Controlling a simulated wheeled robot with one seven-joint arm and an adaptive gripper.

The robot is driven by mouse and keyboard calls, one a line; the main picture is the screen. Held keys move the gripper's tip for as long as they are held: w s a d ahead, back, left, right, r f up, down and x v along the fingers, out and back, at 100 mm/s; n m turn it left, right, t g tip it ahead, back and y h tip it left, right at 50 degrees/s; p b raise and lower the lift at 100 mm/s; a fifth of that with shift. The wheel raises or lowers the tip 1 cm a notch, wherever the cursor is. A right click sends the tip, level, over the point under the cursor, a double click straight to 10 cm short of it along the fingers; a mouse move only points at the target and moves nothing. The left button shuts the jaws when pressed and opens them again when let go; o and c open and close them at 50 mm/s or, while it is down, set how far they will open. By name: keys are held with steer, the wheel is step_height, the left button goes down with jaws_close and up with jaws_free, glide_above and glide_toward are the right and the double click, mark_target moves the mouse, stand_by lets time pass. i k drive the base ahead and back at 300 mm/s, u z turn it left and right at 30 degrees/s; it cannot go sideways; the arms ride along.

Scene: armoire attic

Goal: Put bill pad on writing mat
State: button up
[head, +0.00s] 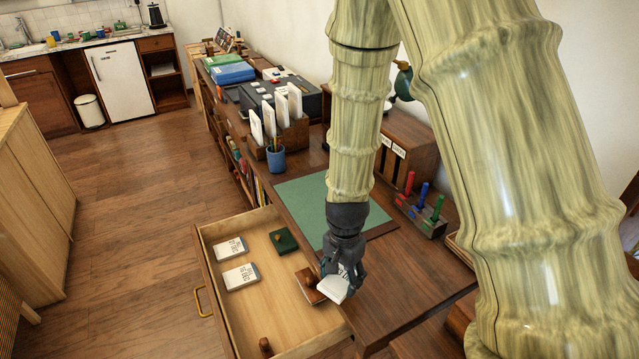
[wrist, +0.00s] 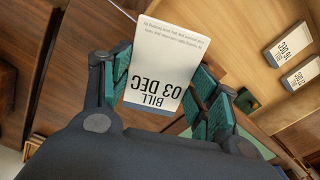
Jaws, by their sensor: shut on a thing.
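The bill pad (head: 333,289) is a small white pad. The wrist view shows its print, "BILL 03 DEC" (wrist: 160,65). My gripper (head: 343,272) is shut on it, with the green finger pads (wrist: 160,85) on either side. It holds the pad tilted above the desk's front edge, by the right side of the open drawer. The writing mat (head: 302,203) is a flat green sheet on the desk, behind and left of my gripper. My arm hides part of the mat, and its visible surface is bare.
The open drawer (head: 275,310) holds two more white pads (head: 231,247), a dark green block (head: 284,240) and brown wooden pieces. A blue pen cup (head: 276,159) and a card holder stand beyond the mat. A rack of coloured markers (head: 423,211) stands to its right.

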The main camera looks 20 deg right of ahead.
mark_target(321, 192)
steer(key=i, duration=0.9)
